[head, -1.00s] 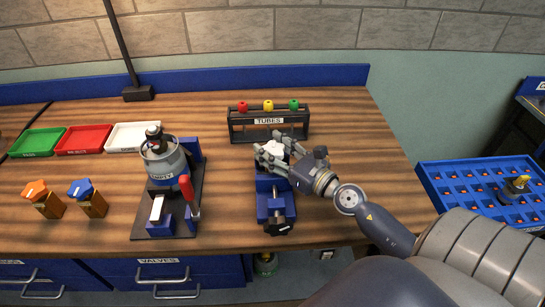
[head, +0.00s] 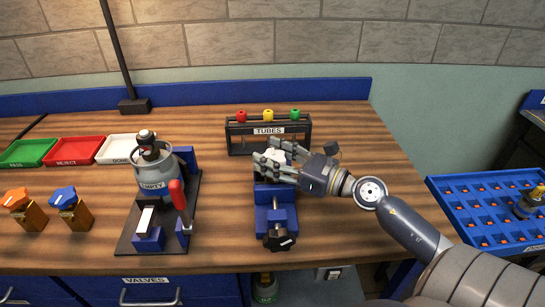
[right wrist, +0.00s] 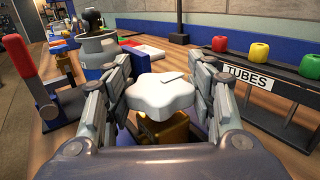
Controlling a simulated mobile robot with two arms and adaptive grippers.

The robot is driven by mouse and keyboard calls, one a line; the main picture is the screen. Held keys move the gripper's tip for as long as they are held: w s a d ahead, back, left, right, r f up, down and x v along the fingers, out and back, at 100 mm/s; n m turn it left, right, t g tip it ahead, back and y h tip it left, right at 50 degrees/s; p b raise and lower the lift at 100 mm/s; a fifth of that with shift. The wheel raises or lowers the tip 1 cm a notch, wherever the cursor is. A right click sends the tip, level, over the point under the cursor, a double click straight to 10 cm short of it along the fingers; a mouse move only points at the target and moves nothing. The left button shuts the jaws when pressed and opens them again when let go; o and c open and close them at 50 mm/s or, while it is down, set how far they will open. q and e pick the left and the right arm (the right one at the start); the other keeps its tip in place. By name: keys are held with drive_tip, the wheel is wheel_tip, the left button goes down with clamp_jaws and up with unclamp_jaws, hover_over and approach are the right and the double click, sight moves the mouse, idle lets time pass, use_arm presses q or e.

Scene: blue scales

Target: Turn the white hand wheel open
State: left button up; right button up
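The white hand wheel (right wrist: 163,97) is lobed, with a flat pale mark on top. It sits on a brass valve body (right wrist: 166,128), held upright at the blue vise (head: 275,205). My right gripper (right wrist: 163,88) has its fingers on both sides of the wheel. They look spread, with narrow gaps at the wheel's edges; light contact cannot be ruled out. In the head view, the right gripper (head: 267,155) reaches in from the right over the vise and partly hides the wheel (head: 276,154). My left gripper is not in view.
The black tubes rack (head: 268,131) with red, yellow and green caps stands just behind. Two valves (head: 70,208) and coloured trays (head: 72,151) lie farther left. A blue crate (head: 480,205) is at right.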

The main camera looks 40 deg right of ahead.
drive_tip(key=shift+o, duration=1)
drive_tip(key=v, duration=1.2)
